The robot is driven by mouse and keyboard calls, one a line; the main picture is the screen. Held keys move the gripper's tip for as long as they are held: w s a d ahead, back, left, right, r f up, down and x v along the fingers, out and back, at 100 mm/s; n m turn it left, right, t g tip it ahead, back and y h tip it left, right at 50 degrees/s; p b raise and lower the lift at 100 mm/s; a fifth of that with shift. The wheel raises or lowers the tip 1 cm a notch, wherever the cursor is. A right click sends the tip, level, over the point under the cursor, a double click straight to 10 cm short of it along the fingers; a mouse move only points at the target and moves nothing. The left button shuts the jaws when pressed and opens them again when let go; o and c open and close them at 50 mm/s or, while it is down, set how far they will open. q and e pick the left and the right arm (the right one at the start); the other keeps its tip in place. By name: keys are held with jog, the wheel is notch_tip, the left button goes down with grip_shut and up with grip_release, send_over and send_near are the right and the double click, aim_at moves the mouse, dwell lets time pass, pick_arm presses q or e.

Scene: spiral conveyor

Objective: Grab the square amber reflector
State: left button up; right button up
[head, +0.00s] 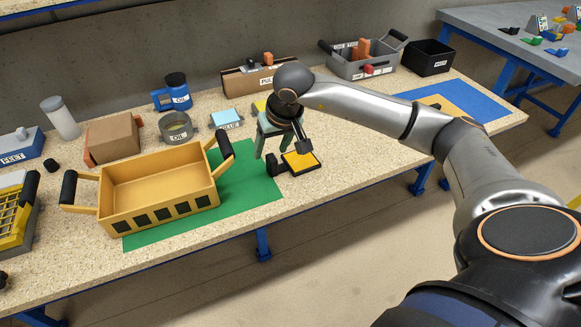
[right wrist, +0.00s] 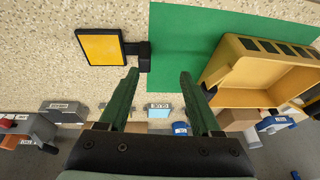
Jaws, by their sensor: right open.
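The square amber reflector (head: 301,162) lies flat on the table at the right edge of the green mat, its amber face up in a black frame with a black stem at its left. It also shows in the right wrist view (right wrist: 101,46), up and left of the fingers. My right gripper (head: 272,152) is above the table by the stem. In the right wrist view its green fingers (right wrist: 159,75) are open, with nothing between them. The stem lies just beyond the left fingertip. My left gripper is not in view.
A yellow crate (head: 122,222) with black handles stands on the green mat (head: 255,187) to the left. The table front right of the reflector is clear.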

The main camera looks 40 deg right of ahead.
aim_at(273, 158)
jog(key=shift+h, duration=0.5)
jog(key=w+f, duration=0.1)
jog(key=w+d+f, duration=0.1)
jog(key=f, duration=0.1)
jog(key=w+d+f, duration=0.1)
jog(key=f, duration=0.1)
jog(key=shift+d+f, duration=0.25)
jog(key=b+x, duration=0.1)
jog(key=x, duration=0.4)
jog(key=shift+w+d+f, duration=0.1)
jog(key=shift+w+f, duration=0.15)
grip_shut()
jog(key=shift+r, duration=0.1)
